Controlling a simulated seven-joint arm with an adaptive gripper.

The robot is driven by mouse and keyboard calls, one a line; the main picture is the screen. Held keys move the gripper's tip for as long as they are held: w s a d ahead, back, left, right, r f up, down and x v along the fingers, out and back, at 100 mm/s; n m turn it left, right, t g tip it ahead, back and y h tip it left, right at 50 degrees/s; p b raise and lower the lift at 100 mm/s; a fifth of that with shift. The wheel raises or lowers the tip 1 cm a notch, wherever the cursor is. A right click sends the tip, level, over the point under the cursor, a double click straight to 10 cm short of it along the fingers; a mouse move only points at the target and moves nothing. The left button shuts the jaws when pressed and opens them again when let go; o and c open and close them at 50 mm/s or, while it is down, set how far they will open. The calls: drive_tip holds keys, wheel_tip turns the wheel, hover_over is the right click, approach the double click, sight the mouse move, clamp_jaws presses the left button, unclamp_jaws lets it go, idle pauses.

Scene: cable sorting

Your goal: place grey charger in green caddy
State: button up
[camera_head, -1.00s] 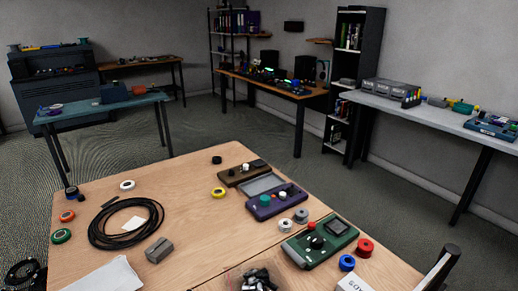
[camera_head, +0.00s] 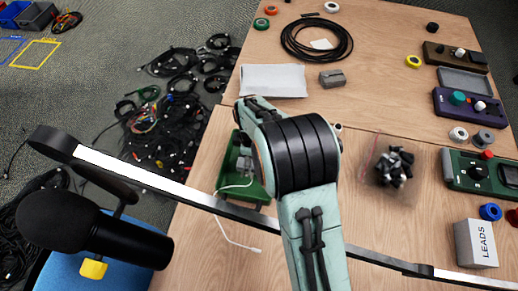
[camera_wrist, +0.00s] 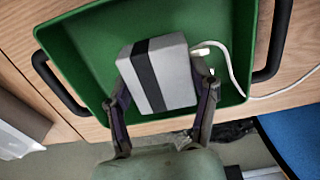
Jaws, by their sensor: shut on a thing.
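The grey charger (camera_wrist: 172,72), a light grey block with a black band, is between the fingers of my gripper (camera_wrist: 163,88) in the wrist view. My gripper is shut on it. The charger is over the green caddy (camera_wrist: 95,45), within its rim in this view; I cannot tell whether it touches the floor. Its white cable (camera_wrist: 236,68) runs out over the caddy's right rim. In the head view the caddy (camera_head: 258,193) is partly hidden by my arm, and the cable (camera_head: 232,240) lies on the table.
The caddy has black side handles (camera_wrist: 272,45). A clear bag of black parts (camera_head: 392,165) and a LEADS box (camera_head: 476,243) are to the right. A grey block (camera_head: 332,78) lies behind.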

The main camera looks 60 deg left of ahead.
drive_tip(key=shift+w+a+f, duration=0.1)
drive_tip(key=shift+a+f, duration=0.05)
drive_tip(key=shift+f, duration=0.8)
drive_tip(key=shift+a+f, duration=0.1)
drive_tip(key=shift+f, duration=0.8)
drive_tip(key=shift+f, duration=0.15)
drive_tip(key=o, duration=1.2)
wheel_tip(320, 180, up, 12)
drive_tip(key=shift+r, duration=0.2)
